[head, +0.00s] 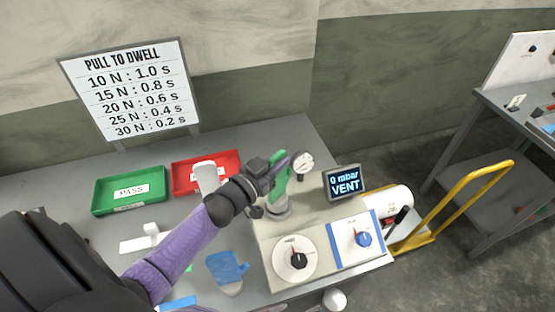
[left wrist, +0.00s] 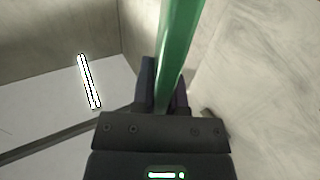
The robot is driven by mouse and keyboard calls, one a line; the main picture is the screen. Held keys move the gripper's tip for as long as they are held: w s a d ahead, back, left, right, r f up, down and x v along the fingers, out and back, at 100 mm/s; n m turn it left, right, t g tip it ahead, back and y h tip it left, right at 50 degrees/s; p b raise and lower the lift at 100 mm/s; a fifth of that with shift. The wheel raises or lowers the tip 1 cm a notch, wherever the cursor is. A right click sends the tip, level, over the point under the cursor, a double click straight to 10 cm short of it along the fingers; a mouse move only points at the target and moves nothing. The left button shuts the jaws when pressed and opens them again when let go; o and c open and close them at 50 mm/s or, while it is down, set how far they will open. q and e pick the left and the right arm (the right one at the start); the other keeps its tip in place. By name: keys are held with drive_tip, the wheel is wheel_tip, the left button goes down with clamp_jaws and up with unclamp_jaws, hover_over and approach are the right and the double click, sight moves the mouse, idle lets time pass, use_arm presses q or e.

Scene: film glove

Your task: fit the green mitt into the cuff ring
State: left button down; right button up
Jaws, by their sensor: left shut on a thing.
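The green mitt (head: 278,178) is upright in my left gripper (head: 270,172), above the beige box at the table's right side. In the left wrist view the mitt is a green strip (left wrist: 178,45) standing between the two fingers of my left gripper (left wrist: 163,90), which is shut on it. The cuff ring (head: 278,208) is a grey ring on top of the box, directly below the mitt. The gripper hides part of the mitt, and I cannot tell whether its lower edge touches the ring. My right gripper is not in view.
A round gauge (head: 302,165) stands close behind the mitt. A display (head: 345,183) reads 0 mbar VENT. A blue mitt (head: 227,268), green tray (head: 129,190) and red tray (head: 226,163) are left.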

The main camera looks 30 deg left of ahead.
use_arm(q)
drive_tip(key=shift+f+b, duration=0.8)
drive_tip(key=shift+f, duration=0.2)
drive_tip(key=c, duration=0.6)
unclamp_jaws()
drive_tip(key=s, duration=0.3)
drive_tip(key=s+a, duration=0.1)
drive_tip(key=s, duration=0.5)
drive_tip(key=shift+s+a, duration=0.4)
